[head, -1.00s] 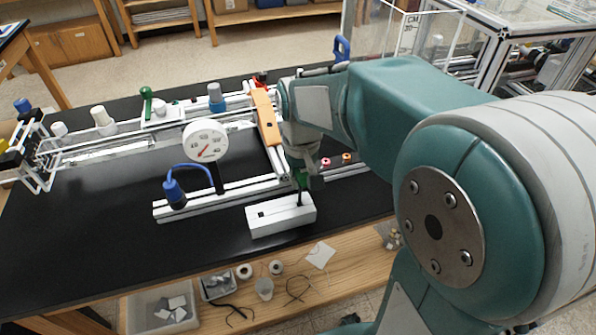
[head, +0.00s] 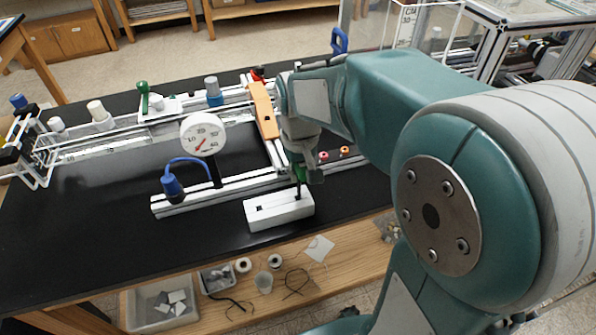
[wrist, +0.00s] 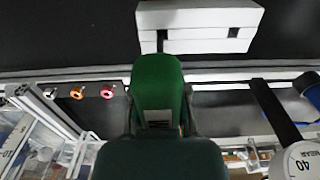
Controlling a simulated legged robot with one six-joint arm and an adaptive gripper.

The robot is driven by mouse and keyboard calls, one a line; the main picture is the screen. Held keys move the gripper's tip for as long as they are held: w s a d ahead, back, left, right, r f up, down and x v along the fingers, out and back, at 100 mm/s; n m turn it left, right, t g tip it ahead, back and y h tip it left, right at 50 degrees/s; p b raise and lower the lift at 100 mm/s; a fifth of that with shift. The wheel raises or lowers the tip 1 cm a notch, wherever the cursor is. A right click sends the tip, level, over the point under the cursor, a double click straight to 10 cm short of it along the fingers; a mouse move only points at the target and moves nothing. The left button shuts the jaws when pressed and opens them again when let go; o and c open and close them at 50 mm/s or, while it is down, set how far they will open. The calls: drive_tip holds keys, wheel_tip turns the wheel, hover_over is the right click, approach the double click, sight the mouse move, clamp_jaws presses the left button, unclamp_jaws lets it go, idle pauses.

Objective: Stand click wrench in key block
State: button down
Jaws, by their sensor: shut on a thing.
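The click wrench has a green handle (wrist: 157,85) and a thin dark shaft (head: 298,191). My gripper (head: 302,174) is shut on the handle, which fills the middle of the wrist view between the fingers (wrist: 158,108). The wrench looks about upright, shaft down. The key block is a white oblong block (head: 275,213) on the black bench top, with dark slots; it also shows at the top of the wrist view (wrist: 200,22). The shaft meets the block's right end in the head view. How deep the shaft sits there I cannot tell.
White extrusion rails (head: 225,190) run behind the block. A dial gauge (head: 203,134) and a blue hooked tool (head: 173,187) stand to the left. An orange bar (head: 264,110) crosses the rails. Bare black bench lies left of the block; its front edge is close.

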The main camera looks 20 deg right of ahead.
drive_tip(key=shift+f, duration=1.1)
drive_tip(key=c, duration=0.6)
unclamp_jaws()
wheel_tip(320, 180, up, 12)
drive_tip(key=shift+a+f, duration=0.1)
drive_tip(key=shift+s+r, duration=0.2)
drive_tip(key=shift+s, duration=0.2)
drive_tip(key=s+t, duration=0.2)
drive_tip(key=s, duration=0.2)
drive_tip(key=s+f+t, duration=0.1)
drive_tip(key=s, duration=0.3)
drive_tip(key=s+f+t, duration=0.1)
drive_tip(key=s+t, duration=0.1)
drive_tip(key=s, duration=0.3)
drive_tip(key=shift+s+a+f+t, duration=0.1)
drive_tip(key=shift+f+t, duration=0.05)
drive_tip(key=shift+t, duration=0.15)
